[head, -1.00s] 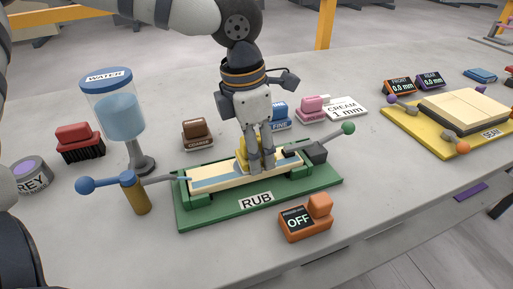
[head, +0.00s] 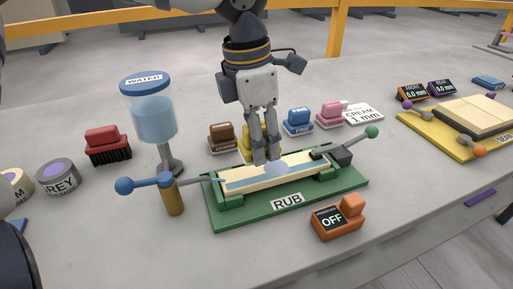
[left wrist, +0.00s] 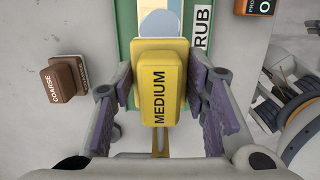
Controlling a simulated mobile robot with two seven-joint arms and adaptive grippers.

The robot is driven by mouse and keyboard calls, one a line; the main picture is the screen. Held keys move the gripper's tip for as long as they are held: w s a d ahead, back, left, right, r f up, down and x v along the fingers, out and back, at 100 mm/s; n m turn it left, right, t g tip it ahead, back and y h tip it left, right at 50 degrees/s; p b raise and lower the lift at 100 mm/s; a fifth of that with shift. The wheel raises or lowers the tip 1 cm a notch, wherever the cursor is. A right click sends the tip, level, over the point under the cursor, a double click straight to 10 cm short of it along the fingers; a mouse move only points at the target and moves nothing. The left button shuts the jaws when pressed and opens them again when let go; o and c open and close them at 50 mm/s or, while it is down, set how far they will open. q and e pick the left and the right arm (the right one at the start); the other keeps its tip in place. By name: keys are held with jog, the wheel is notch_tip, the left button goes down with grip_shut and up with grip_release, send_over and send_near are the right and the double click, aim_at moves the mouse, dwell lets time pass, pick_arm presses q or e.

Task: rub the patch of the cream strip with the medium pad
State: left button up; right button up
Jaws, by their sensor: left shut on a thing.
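The cream strip (head: 299,170) lies clamped in the green RUB holder (head: 350,184), with a bluish band along it. A round pale blue-grey patch (head: 277,168) shows on its middle; part of it also shows in the left wrist view (left wrist: 158,24). In the left wrist view the pad (left wrist: 160,85), marked MEDIUM, sits between the fingers at the holder's edge. Its underside is hidden, so I cannot tell its height. My right gripper is not in view.
The brown coarse pad (head: 221,134), blue fine pad (head: 298,120) and a pink pad (head: 330,113) stand behind the holder. A water tank (head: 153,115) and blue-knobbed lever (head: 126,186) are left. An orange OFF switch box (head: 337,218) stands in front.

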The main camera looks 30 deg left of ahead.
pick_arm(q)
jog(key=shift+r, duration=1.95)
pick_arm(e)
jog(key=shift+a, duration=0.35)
